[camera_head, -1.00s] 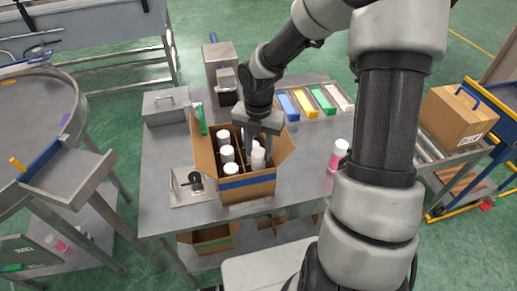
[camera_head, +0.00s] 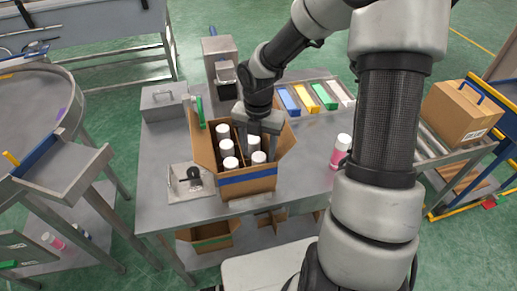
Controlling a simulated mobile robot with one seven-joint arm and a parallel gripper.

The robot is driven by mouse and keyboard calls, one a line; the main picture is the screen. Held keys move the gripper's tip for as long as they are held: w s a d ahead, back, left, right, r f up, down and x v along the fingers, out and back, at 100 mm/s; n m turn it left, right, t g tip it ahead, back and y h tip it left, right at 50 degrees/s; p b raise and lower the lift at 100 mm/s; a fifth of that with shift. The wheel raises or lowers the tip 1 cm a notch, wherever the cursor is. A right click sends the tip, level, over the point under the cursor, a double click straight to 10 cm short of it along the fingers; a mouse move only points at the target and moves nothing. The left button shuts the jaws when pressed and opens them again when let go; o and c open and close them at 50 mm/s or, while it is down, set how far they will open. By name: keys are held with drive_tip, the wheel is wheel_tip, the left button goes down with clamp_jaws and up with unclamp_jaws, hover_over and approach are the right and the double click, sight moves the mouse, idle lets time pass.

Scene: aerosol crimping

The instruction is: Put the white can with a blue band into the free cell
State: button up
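An open cardboard box (camera_head: 248,187) with a blue stripe and inner dividers stands on the grey table. Several white-capped cans stand in its cells: three in the left row (camera_head: 230,163), one at the front right (camera_head: 259,158). Another white top (camera_head: 253,142) shows between my gripper's fingers. My gripper (camera_head: 259,146) points down into the box's right side. Its fingertips are partly hidden, so I cannot tell whether they grip that can. No blue band can be made out on any can, and the free cell is not clearly visible.
A pink can with a white cap (camera_head: 341,151) stands on the table to the right. Coloured trays (camera_head: 306,98) lie behind the box. A metal fixture (camera_head: 191,183) is left of it, and a grey case (camera_head: 164,102) is at back left. The box flaps stand spread.

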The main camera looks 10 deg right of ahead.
drive_tip(key=shift+d, duration=0.1)
wheel_tip(320, 180, up, 18)
drive_tip(key=p, duration=0.3)
drive_tip(key=shift+f, duration=0.25)
idle(0.3)
drive_tip(key=s+r+m+t, duration=0.2)
drive_tip(key=s+r+m, duration=0.4)
drive_tip(key=m, duration=0.8)
drive_tip(key=s+r+m+t+p, duration=0.1)
drive_tip(key=s+r+m+t, duration=0.2)
drive_tip(key=s+m, duration=0.9)
wheel_tip(320, 180, up, 3)
drive_tip(key=m, duration=0.3)
drive_tip(key=shift+s+t, duration=0.25)
drive_tip(key=shift+t, duration=0.05)
